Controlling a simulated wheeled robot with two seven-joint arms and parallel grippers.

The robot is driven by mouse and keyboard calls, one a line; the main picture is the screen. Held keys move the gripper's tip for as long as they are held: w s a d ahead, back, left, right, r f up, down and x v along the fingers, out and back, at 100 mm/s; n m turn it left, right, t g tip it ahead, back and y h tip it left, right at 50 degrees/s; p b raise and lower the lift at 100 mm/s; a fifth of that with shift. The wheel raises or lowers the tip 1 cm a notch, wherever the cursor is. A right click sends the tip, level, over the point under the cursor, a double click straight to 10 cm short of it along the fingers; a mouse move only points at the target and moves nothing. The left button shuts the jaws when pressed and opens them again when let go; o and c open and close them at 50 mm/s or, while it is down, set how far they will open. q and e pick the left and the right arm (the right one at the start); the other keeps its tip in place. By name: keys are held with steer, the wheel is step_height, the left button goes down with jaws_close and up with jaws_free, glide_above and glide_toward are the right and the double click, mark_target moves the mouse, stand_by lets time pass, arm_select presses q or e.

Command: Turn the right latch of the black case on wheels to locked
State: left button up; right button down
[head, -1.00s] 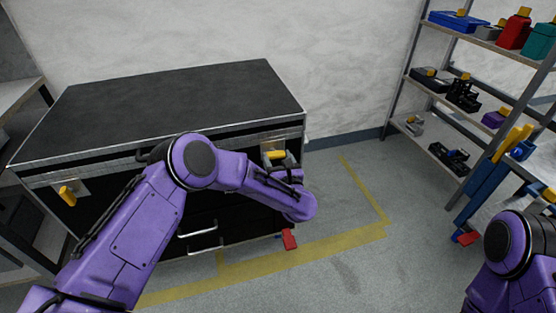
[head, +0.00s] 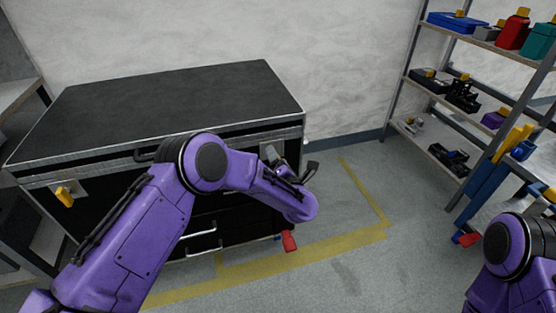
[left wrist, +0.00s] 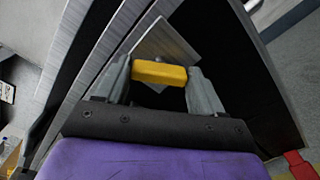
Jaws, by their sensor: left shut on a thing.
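The black case (head: 170,100) stands on the left of the head view, with metal edges. Its right latch shows in the left wrist view as a yellow handle (left wrist: 158,73) on a square metal plate (left wrist: 178,42). The handle lies slanted to the plate's edges. My left gripper (left wrist: 160,78) is shut on this handle, one grey finger at each end. In the head view my left gripper (head: 274,158) is at the case's front right, and my wrist hides the yellow handle. The case's left latch (head: 65,196) is yellow too. My right gripper is out of view.
A caster with a red pedal (head: 289,241) is at the case's lower right. Yellow floor lines (head: 350,238) run beside it. A shelf rack (head: 436,124) with bins and tools stands at the right, near a blue cart (head: 484,185). Floor between is clear.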

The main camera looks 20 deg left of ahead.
arm_select(q)
steer(key=m, duration=0.6)
steer(key=shift+d+f, duration=0.1)
steer(key=shift+m, duration=0.3)
stand_by(0.3)
steer(key=o, duration=1)
steer(key=shift+o, duration=0.2)
steer(key=v, duration=1)
steer(key=shift+d+p, duration=0.2)
steer(key=shift+p, duration=0.2)
steer(key=shift+s, duration=0.15)
